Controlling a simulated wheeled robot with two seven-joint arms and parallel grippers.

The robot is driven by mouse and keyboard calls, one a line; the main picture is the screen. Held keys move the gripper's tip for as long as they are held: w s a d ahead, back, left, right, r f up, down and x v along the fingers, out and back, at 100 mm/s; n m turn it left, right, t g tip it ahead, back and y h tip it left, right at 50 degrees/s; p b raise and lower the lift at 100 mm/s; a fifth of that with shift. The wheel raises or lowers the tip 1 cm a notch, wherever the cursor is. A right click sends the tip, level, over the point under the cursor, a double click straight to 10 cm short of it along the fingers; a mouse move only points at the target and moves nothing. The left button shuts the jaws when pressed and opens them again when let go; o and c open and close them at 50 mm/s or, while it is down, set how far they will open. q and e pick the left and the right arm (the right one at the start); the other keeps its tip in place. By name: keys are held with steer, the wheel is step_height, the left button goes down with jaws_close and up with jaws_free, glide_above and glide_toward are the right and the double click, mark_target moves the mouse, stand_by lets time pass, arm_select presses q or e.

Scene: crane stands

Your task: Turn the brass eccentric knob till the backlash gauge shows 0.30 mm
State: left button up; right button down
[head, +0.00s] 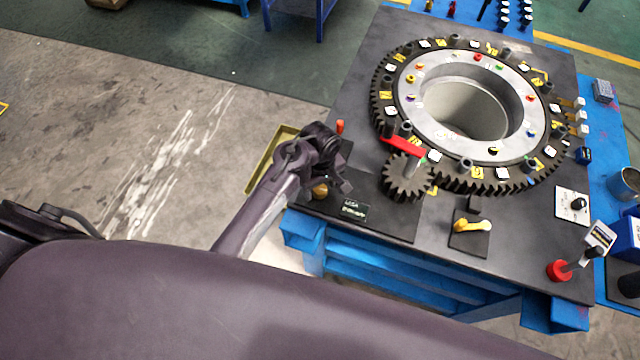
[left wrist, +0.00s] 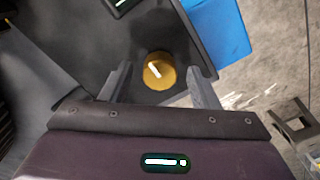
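The brass knob (head: 320,192) sits at the front left corner of the dark bench top, partly hidden by my left gripper. In the left wrist view the knob (left wrist: 157,77) is round, with a white mark on its top. My left gripper (head: 334,184) is over the knob. In the left wrist view its two fingers (left wrist: 160,88) are apart, one on each side of the knob, with gaps showing. The backlash gauge (head: 354,210) is a small dark display right of the knob; its digits are too small to read. My right gripper is not in view.
A small pinion gear (head: 407,178) with a red bar (head: 403,146) stands beside the large ring gear (head: 384,112). A yellow lever (head: 472,226) is at the front edge.

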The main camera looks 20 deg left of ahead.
arm_select(q)
steer(key=c, duration=0.9)
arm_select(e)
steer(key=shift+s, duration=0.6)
arm_select(q)
steer(key=shift+m, duration=0.3)
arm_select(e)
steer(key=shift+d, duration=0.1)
arm_select(q)
steer(key=m, duration=0.3)
steer(key=shift+m, duration=0.3)
steer(key=m, duration=1)
steer(key=shift+m, duration=0.4)
steer(key=m, duration=0.4)
steer(key=shift+m, duration=0.4)
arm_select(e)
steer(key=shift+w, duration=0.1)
